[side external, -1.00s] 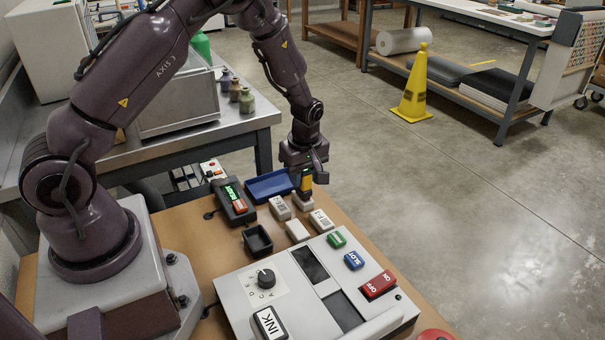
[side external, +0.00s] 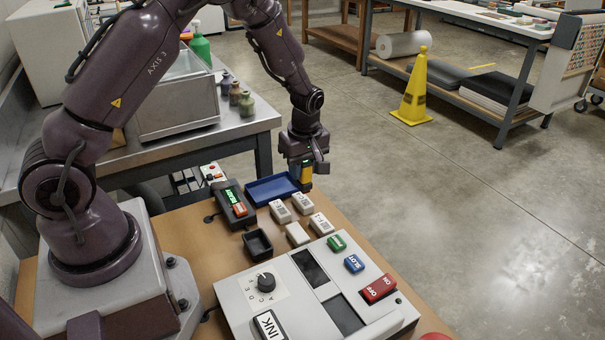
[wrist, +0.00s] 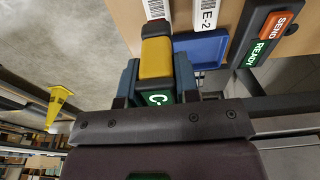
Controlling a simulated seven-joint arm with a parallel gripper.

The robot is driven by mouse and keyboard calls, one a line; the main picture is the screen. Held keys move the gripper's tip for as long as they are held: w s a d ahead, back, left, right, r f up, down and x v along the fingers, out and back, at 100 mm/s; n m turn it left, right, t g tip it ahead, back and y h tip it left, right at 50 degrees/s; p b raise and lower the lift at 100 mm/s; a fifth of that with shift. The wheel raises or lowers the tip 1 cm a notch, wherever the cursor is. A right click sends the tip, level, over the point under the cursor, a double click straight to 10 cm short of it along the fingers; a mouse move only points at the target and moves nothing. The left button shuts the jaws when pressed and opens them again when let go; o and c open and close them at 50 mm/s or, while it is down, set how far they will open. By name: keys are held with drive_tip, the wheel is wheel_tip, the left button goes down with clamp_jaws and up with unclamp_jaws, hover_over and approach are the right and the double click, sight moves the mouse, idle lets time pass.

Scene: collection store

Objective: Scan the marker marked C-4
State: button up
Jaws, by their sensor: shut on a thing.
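My gripper (side external: 306,176) is shut on a yellow and dark hand scanner (wrist: 156,58), held above the table near the blue tray's right end. The scanner's green screen (wrist: 158,98) shows "C-"; the rest of its text is hidden. White block markers stand below and in front of it: one nearest under the scanner (side external: 302,203), one to its left (side external: 280,211), one to its right (side external: 321,224), and a plain-looking one (side external: 297,234). In the wrist view one marker reads E-2 (wrist: 207,14); another (wrist: 155,9) shows a barcode, its name out of frame.
A terminal (side external: 235,207) with a green READY display and orange SEND button stands left. A blue tray (side external: 270,188) lies behind, a small black tray (side external: 257,243) in front. A grey control panel (side external: 240,300) with a knob and coloured switches fills the table's front.

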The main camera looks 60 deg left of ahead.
drive_tip(key=shift+r, duration=1.95)
